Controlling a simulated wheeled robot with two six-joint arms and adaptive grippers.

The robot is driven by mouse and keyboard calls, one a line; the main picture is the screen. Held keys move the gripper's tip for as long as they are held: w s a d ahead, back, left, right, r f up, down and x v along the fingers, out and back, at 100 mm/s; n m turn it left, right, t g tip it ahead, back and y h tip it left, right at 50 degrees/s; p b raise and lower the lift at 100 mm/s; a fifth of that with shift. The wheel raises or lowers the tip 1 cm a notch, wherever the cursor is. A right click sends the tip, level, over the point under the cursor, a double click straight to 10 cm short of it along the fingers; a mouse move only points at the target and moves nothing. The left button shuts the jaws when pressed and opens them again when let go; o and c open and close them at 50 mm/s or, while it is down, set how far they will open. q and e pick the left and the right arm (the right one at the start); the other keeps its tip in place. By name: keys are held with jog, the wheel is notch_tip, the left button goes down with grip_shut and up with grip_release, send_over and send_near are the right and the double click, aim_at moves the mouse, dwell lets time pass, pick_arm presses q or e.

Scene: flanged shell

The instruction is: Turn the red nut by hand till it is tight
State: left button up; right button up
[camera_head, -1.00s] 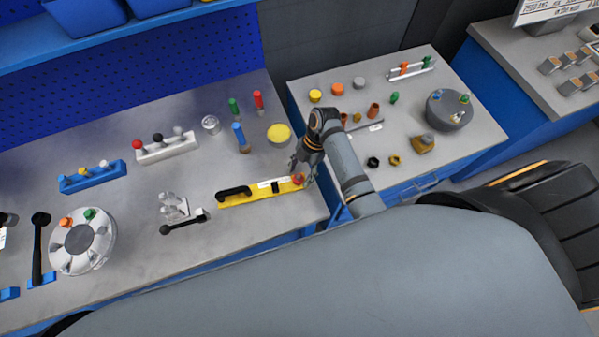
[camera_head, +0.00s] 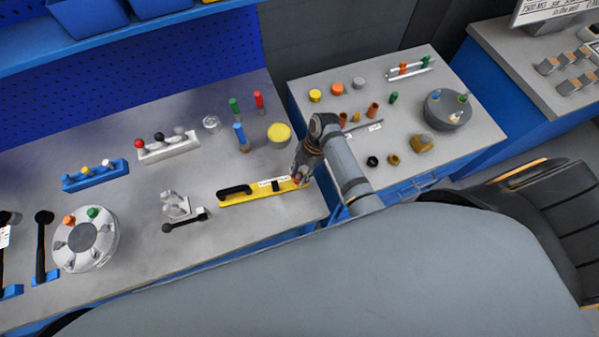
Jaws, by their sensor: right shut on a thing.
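The red nut (camera_head: 297,181) sits at the right end of a yellow bar fixture (camera_head: 262,191) with a black handle, near the front right edge of the left bench. My right gripper (camera_head: 299,178) points down over that end and is shut on the red nut, of which only a little red shows between the fingers. My left gripper is not in view.
A yellow round knob (camera_head: 279,133) and a blue pin (camera_head: 241,137) stand behind the fixture. A clear block (camera_head: 175,204) with a black-knobbed lever lies to its left. A flanged round shell (camera_head: 84,240) stands at far left. A gap separates the right bench (camera_head: 440,160).

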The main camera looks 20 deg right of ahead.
jog(key=shift+r, duration=0.15)
jog(key=o, duration=1.1)
jog(key=shift+o, duration=0.2)
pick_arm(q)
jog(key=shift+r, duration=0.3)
pick_arm(e)
jog(key=v, duration=1.1)
jog(key=shift+d+r, duration=0.25)
jog(key=shift+r, duration=0.1)
jog(key=shift+s, duration=0.1)
